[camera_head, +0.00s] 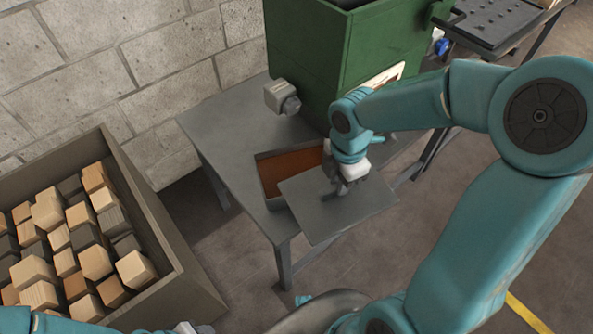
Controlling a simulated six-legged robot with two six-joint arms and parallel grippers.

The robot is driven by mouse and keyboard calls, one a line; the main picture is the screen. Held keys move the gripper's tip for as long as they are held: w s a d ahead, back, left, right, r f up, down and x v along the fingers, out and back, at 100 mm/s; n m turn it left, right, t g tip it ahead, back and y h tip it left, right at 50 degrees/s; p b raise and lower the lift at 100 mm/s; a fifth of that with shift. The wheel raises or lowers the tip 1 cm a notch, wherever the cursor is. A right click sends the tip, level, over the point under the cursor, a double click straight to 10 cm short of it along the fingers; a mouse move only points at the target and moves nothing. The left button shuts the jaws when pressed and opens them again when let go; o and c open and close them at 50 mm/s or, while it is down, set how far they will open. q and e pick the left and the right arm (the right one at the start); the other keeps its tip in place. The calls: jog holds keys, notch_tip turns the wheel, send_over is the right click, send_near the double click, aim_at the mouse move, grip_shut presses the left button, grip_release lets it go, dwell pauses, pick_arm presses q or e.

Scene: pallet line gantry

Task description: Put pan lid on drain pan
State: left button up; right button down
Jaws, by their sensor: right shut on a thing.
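The drain pan (261,178) is a grey rectangular tray with a rust-brown inside. It sits on the grey metal table, and its far left part shows. The pan lid (318,212) is a flat grey plate that hides the pan's near right part in the head view. My right gripper (340,184) is shut on the lid near its far right side. The lid reaches past the table's near right edge; its height over the pan is hard to judge. Part of my left arm shows at the bottom left edge, with its fingertips not clear.
A large bin (165,235) of wooden blocks stands at the left. A dark rack (495,25) is at the upper right. The table's left part is clear.

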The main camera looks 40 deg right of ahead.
jog(key=shift+s+d+f+n, duration=0.15)
jog(key=shift+s+f+n, duration=0.15)
jog(key=shift+s+n, duration=0.25)
jog(key=shift+s+d+f+n, duration=0.15)
jog(key=shift+s+f+n, duration=0.15)
jog(key=shift+s+n, duration=0.25)
jog(key=shift+w, duration=0.2)
jog(key=w+f, duration=0.1)
jog(key=w, duration=0.7)
jog(key=w+a+f+p, duration=0.1)
jog(key=w+f, duration=0.1)
jog(key=w, duration=0.7)
jog(key=shift+a+f, duration=0.15)
jog(key=shift+f, duration=0.1)
jog(key=shift+f, duration=0.1)
jog(key=shift+f, duration=0.15)
jog(key=c, duration=1.1)
grip_release()
jog(key=shift+o, duration=0.2)
